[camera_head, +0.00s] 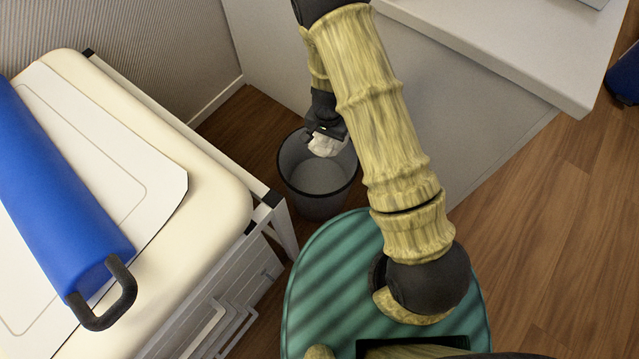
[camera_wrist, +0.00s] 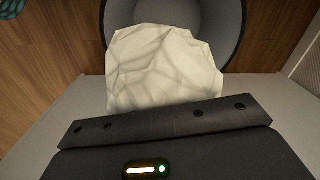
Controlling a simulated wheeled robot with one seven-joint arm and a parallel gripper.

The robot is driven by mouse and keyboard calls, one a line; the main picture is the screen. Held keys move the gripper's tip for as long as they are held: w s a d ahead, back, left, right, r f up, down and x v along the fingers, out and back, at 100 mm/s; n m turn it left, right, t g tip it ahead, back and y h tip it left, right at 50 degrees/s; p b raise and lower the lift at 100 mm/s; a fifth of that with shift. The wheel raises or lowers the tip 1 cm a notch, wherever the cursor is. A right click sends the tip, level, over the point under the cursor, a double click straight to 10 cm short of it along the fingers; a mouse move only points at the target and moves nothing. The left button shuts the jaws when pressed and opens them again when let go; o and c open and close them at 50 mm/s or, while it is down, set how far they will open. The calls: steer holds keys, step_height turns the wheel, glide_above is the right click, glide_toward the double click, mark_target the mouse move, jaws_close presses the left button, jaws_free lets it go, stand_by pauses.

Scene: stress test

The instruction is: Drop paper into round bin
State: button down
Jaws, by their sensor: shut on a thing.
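A crumpled white paper (camera_head: 325,146) is held at the end of my gripper (camera_head: 326,131), which is shut on it. In the wrist view the paper (camera_wrist: 165,68) sticks out past the gripper's edge (camera_wrist: 165,118). The round grey bin (camera_head: 318,193) stands on the floor below. In the head view the paper appears over the bin's opening, near its far rim. In the wrist view the bin (camera_wrist: 236,25) shows behind the paper, which covers part of its opening. I see nothing inside the visible part of the bin.
A cream padded table (camera_head: 210,170) with a white sheet (camera_head: 150,180) and a blue roll (camera_head: 50,190) stands on the left. A white counter (camera_head: 500,45) stands behind and to the right of the bin. Wood floor (camera_head: 560,220) is clear on the right.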

steer(key=f+b, duration=0.1)
steer(key=a+f, duration=0.1)
steer(key=f, duration=0.1)
steer(key=shift+s+b, duration=0.2)
steer(key=shift+b, duration=0.15)
steer(key=shift+f, duration=0.15)
step_height(320, 180, down, 6)
steer(key=b, duration=0.6)
steer(key=c, duration=1.3)
jaws_free()
steer(key=shift+c, duration=0.2)
steer(key=shift+r, duration=0.2)
